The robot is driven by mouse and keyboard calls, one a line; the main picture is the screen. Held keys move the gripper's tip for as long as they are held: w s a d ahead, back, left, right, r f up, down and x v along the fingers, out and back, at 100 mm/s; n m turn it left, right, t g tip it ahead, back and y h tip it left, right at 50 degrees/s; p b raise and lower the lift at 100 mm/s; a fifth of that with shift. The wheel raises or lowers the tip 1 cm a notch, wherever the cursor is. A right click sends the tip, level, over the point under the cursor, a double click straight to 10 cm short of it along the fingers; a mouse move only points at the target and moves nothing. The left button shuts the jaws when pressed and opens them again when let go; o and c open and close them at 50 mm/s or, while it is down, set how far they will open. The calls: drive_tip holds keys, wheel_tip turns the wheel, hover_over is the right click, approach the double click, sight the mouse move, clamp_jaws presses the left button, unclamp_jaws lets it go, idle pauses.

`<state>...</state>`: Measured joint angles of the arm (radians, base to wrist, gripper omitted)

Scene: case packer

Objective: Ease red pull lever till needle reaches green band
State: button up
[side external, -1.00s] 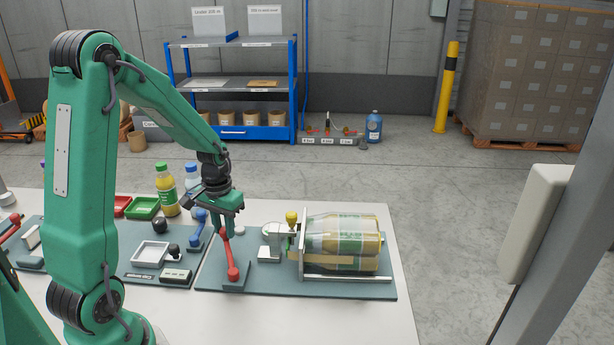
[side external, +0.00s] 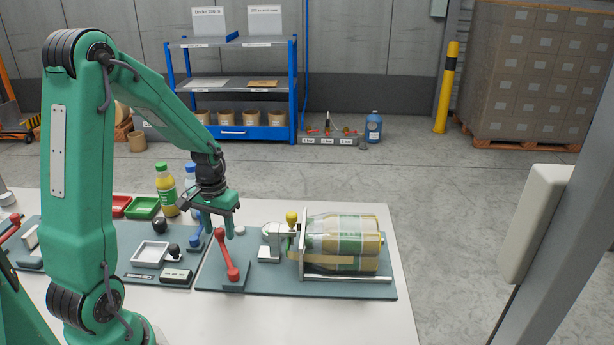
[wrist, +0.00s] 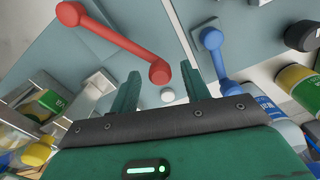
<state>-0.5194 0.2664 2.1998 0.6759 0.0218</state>
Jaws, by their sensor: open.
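The red pull lever (side external: 226,256) stands tilted on the grey-green base plate, its upper end leaning left in the side view. In the wrist view the red lever (wrist: 115,42) runs from upper left to a round knob just beyond the gap between my fingertips. My gripper (side external: 222,232) is open at the lever's upper end; it also shows in the wrist view (wrist: 157,72). I cannot tell whether a finger touches the knob. A pale round-faced device (side external: 270,236), perhaps the gauge, stands right of the lever; no needle or green band is readable.
A blue lever (side external: 196,238) stands close on the left, with a white tray (side external: 151,253) beyond. Bottles (side external: 166,189) stand behind my gripper.

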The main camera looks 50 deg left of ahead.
drive_tip(key=shift+r, duration=3.9)
drive_tip(key=m, duration=0.4)
drive_tip(key=shift+m, duration=0.3)
drive_tip(key=m, duration=1.3)
drive_tip(key=shift+f, duration=0.15)
drive_tip(key=shift+f, duration=3.85)
